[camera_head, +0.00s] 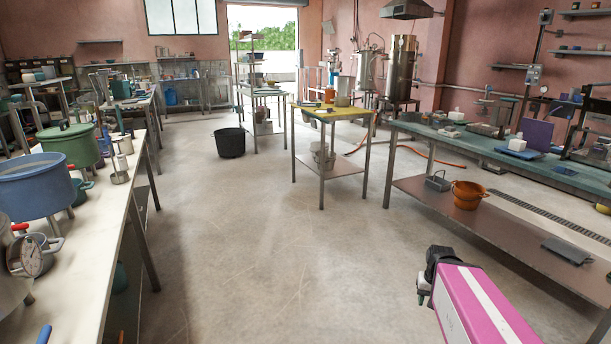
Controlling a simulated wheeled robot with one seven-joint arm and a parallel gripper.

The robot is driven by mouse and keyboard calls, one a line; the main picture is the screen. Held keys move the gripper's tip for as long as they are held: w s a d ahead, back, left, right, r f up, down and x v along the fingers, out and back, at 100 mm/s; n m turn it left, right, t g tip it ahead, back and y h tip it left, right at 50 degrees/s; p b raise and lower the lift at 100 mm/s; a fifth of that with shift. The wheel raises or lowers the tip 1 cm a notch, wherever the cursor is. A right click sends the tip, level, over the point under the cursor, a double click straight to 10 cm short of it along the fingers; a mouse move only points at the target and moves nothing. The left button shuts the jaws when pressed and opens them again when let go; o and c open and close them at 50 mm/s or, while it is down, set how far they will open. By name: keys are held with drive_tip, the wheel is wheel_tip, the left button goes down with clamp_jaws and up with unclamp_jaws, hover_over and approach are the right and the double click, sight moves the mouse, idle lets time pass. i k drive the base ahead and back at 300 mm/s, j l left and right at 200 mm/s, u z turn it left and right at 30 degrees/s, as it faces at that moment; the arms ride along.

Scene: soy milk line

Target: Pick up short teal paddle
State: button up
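I cannot make out a short teal paddle for certain in the head view. A small blue handle-like piece (43,335) shows at the near edge of the left table (95,260), mostly cut off by the frame, so I cannot tell what it belongs to. My magenta and white arm link with a dark joint shows at the lower right, over the floor. No gripper fingers can be made out.
A black bucket (230,142) stands beyond open floor. A yellow-topped table (335,111) and a long teal-topped bench (470,143) stand ahead and right.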

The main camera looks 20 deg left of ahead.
sight(122, 131)
drive_tip(key=i+j+u, duration=0.2)
drive_tip(key=i+u, duration=0.25)
drive_tip(key=i+j+u, duration=0.15)
drive_tip(key=i+u, duration=0.15)
drive_tip(key=u, duration=0.2)
drive_tip(key=i+l+u, duration=0.1)
drive_tip(key=i+u, duration=0.85)
drive_tip(key=i, duration=0.15)
drive_tip(key=i+l+u, duration=0.2)
drive_tip(key=i+u, duration=0.25)
drive_tip(key=i, duration=0.2)
